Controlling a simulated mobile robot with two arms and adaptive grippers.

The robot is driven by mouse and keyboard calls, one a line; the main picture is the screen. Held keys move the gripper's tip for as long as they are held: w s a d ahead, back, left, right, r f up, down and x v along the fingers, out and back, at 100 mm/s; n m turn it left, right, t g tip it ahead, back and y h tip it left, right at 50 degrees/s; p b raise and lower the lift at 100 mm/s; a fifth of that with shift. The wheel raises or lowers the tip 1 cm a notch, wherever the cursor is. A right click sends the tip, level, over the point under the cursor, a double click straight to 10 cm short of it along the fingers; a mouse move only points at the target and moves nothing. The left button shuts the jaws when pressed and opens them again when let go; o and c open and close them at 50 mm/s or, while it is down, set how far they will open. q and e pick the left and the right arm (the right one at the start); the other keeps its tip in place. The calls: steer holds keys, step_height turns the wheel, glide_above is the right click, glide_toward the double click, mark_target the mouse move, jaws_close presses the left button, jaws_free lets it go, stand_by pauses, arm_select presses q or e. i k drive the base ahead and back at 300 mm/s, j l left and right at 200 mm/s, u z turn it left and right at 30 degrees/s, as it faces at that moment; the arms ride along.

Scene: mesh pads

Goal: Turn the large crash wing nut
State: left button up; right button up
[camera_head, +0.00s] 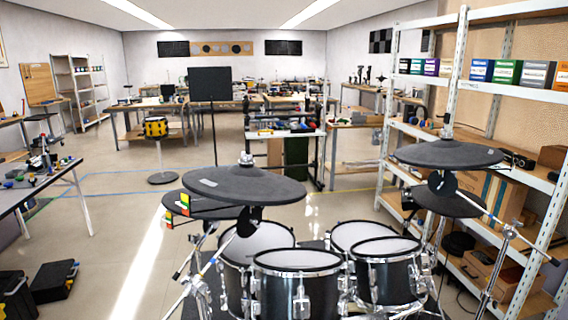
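A drum kit with mesh pads stands in front of me. A large dark cymbal (245,187) is at the centre left, roughly level, with a small metallic wing nut (246,158) on top of its middle. A second dark cymbal (450,154) is at the right, with a metallic nut and rod end (447,127) above its centre. The frame does not settle which one is the large crash; the left one looks bigger. The exact turn of each wing nut is too small to tell. Neither of my grippers is in view.
Several mesh drums (297,262) stand below the cymbals. Smaller dark pads sit under the left cymbal and under the right one (447,200). Chrome stands (507,240) flank the kit. A metal shelf (455,85) is close on the right. Open floor (110,250) lies to the left.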

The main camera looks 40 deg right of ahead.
mark_target(448, 136)
steer(key=z, duration=2.45)
